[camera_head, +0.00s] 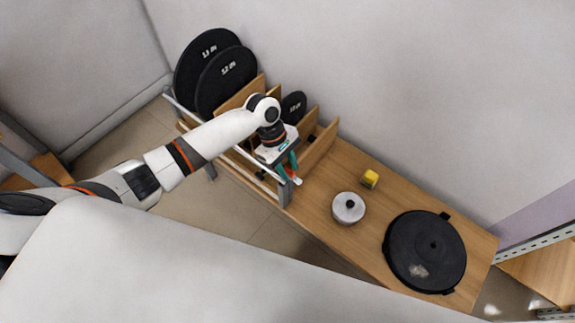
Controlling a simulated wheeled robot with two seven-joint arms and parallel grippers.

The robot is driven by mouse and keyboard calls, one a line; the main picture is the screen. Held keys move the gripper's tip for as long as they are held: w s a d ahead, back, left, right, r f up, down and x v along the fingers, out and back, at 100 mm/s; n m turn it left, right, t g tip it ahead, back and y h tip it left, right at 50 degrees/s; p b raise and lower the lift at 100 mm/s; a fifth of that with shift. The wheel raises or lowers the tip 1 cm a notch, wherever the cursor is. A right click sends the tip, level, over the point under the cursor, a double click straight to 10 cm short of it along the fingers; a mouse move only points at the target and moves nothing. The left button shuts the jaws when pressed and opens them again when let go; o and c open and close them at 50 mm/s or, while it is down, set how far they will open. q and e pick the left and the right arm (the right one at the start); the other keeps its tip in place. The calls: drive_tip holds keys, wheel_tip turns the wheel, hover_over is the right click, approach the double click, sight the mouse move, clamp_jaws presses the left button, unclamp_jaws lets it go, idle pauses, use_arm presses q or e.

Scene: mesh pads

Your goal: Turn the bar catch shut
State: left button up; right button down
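A grey metal bar (240,157) runs along the front of the wooden rack. It meets a grey end post (285,193) at the rack's right front corner. A small white and red piece (297,181) shows at the top of that post; I cannot tell whether it is the catch, or how it is turned. My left gripper (289,170) reaches down from the left, with its teal fingers right above this corner. Whether the fingers touch or hold the piece is too small to tell. My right gripper is not in view.
Large black discs (226,82) and a smaller disc (293,107) stand between wooden dividers (318,148). On the wooden bench (340,165) are a yellow block (370,179), a silver lidded pot (348,208) and a wide black round pad (424,250). A pale wall stands behind.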

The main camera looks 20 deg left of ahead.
use_arm(q)
clamp_jaws()
